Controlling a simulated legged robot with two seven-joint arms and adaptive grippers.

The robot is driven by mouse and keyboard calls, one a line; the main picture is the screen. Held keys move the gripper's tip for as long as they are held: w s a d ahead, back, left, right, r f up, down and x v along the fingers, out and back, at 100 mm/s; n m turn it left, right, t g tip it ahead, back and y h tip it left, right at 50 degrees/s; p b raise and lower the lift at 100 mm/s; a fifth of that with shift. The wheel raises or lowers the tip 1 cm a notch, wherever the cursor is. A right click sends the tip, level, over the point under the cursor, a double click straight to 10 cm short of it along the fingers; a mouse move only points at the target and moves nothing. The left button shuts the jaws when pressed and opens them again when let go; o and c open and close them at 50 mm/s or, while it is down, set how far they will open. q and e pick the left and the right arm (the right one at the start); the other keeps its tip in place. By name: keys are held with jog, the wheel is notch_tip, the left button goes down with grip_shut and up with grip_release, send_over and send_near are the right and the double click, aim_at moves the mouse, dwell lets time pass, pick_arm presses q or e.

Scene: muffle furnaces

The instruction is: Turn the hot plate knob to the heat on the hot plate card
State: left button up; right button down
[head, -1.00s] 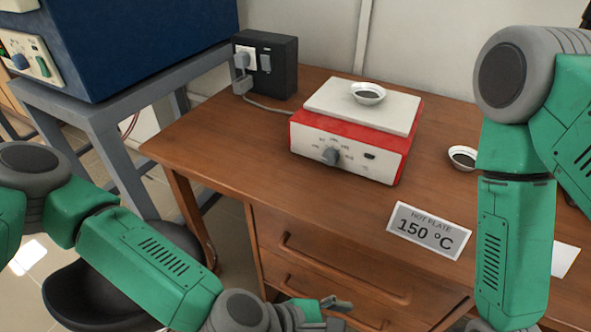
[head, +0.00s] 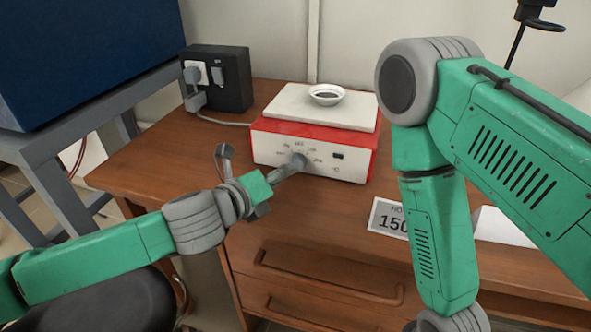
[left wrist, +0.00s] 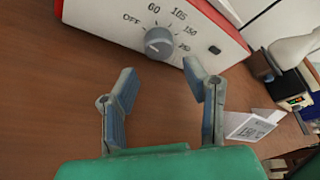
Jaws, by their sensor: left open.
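The red and white hot plate (head: 262,147) stands on the desk, its dial panel facing me. In the left wrist view its grey knob (left wrist: 159,43) sits among the marks OFF, 60, 105, 150 and one less clear mark; I cannot read its pointer surely. The hot plate card (head: 383,216) is partly hidden by my right arm, with "150" showing; earlier it reads 150 °C. My left gripper (head: 262,160) is open and empty in front of the panel. In the left wrist view the knob is just beyond the gap between its fingertips (left wrist: 160,72). My right gripper is out of view.
A white dish (head: 326,95) rests on the hot plate's top. A black socket box (head: 230,80) with a cable stands behind left. A blue furnace (head: 90,50) on a grey stand is at the left. The desk left of the hot plate is clear.

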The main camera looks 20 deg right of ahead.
aim_at(297, 163)
pick_arm(q)
jog(key=b+x, duration=0.1)
jog(key=x, duration=0.4)
jog(key=shift+w+d+f, duration=0.1)
jog(key=shift+w+d, duration=0.05)
jog(key=shift+w, duration=0.2)
jog(key=shift+w+d, duration=0.1)
jog(key=shift+d, duration=0.05)
jog(key=shift+d, duration=0.1)
jog(key=shift+c, duration=0.5)
jog(key=c, duration=0.8)
